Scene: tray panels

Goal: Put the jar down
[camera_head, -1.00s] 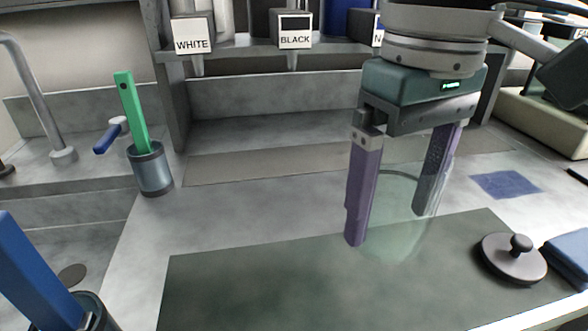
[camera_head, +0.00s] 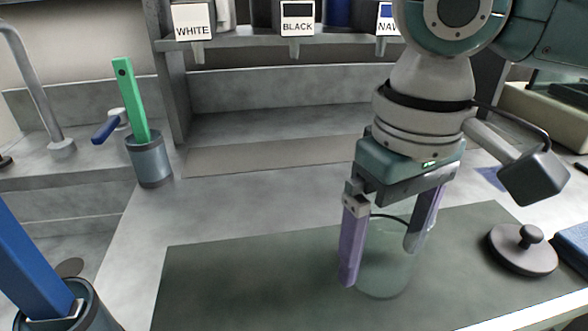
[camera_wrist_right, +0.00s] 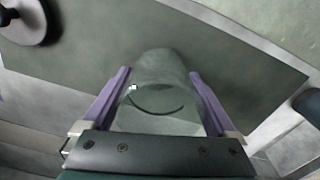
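The jar is clear greenish glass with an open, dark-rimmed mouth (camera_head: 388,272). It stands upright between the purple fingers of my right gripper (camera_head: 381,266), which press on its sides. The jar is over the dark green mat (camera_head: 240,285); its base looks at or very near the surface, but I cannot tell if it touches. In the right wrist view the jar (camera_wrist_right: 160,100) sits between both fingers (camera_wrist_right: 160,75). My left gripper is not in view.
A dark round lid with a knob (camera_head: 522,248) lies at the mat's right, beside a folded blue cloth (camera_head: 574,245). A grey cup (camera_head: 150,163) with a green-handled tool stands at left. A blue-handled tool (camera_head: 32,265) stands in a holder at lower left. The mat's left part is clear.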

